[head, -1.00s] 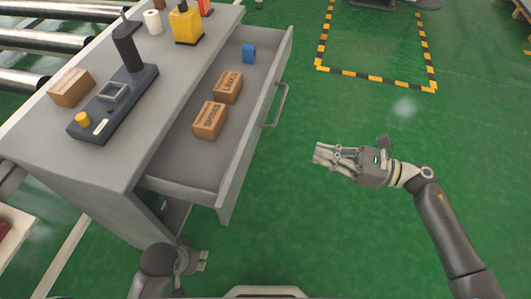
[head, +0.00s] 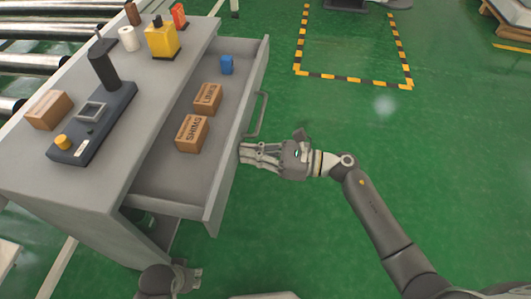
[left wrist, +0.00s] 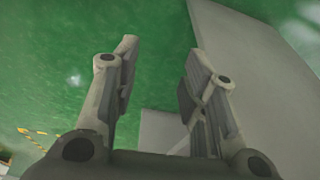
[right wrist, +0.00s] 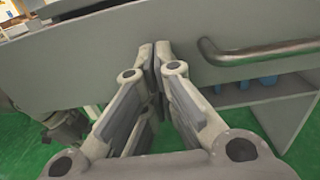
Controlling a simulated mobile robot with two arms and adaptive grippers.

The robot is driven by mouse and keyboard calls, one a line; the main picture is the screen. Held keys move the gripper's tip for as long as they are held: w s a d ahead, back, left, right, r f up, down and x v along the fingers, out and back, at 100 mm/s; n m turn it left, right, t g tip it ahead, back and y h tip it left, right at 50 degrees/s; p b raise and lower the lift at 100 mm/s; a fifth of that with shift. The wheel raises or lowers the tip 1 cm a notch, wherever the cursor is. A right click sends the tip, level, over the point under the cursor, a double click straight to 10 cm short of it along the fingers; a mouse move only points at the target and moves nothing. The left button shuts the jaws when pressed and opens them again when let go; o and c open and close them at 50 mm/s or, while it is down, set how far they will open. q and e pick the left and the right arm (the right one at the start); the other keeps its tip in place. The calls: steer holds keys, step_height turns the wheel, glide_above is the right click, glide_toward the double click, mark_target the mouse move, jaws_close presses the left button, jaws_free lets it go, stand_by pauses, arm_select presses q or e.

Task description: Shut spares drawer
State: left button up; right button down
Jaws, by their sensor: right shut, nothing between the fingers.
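The spares drawer (head: 228,178) stands open, pulled out from the grey cabinet. It holds a SHIMS box (head: 191,134), a LINKS box (head: 207,98) and a blue item (head: 226,64). Its bar handle (head: 258,115) is on the front panel and also shows in the right wrist view (right wrist: 262,54). My right gripper (head: 243,153) is shut and empty, its fingertips at the drawer front, beside the handle. In the right wrist view its tips (right wrist: 154,48) overlap the panel; contact is unclear. My left gripper (head: 196,278) is low beside the cabinet; the left wrist view shows its fingers (left wrist: 157,62) apart and empty.
The grey cabinet top (head: 150,100) carries a dark device (head: 95,120), a brown box (head: 48,109), a yellow container (head: 162,38) and a white roll (head: 129,38). Rollers (head: 40,65) lie behind. Green floor right of the drawer is clear, with a striped floor marking (head: 350,80).

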mark_target(199, 147)
arm_select(q)
steer(key=shift+f, duration=0.1)
arm_select(e)
steer(key=shift+w+a, duration=0.1)
steer(key=shift+a, duration=0.2)
steer(key=b+x, duration=0.4)
steer(key=x, duration=0.9)
steer(key=shift+f, duration=0.1)
steer(key=b+x, duration=0.1)
steer(key=x, duration=0.3)
steer(key=shift+w+a, duration=0.15)
steer(key=shift+a, duration=0.25)
steer(key=shift+w+a+b, duration=0.15)
steer(key=shift+a+b, duration=0.25)
steer(key=shift+a, duration=0.15)
steer(key=shift+r, duration=0.2)
arm_select(q)
step_height(199, 147, up, 11)
steer(key=t, duration=0.1)
steer(key=shift+s, duration=0.25)
steer(key=shift+d, duration=0.1)
arm_select(e)
steer(key=shift+r, duration=0.1)
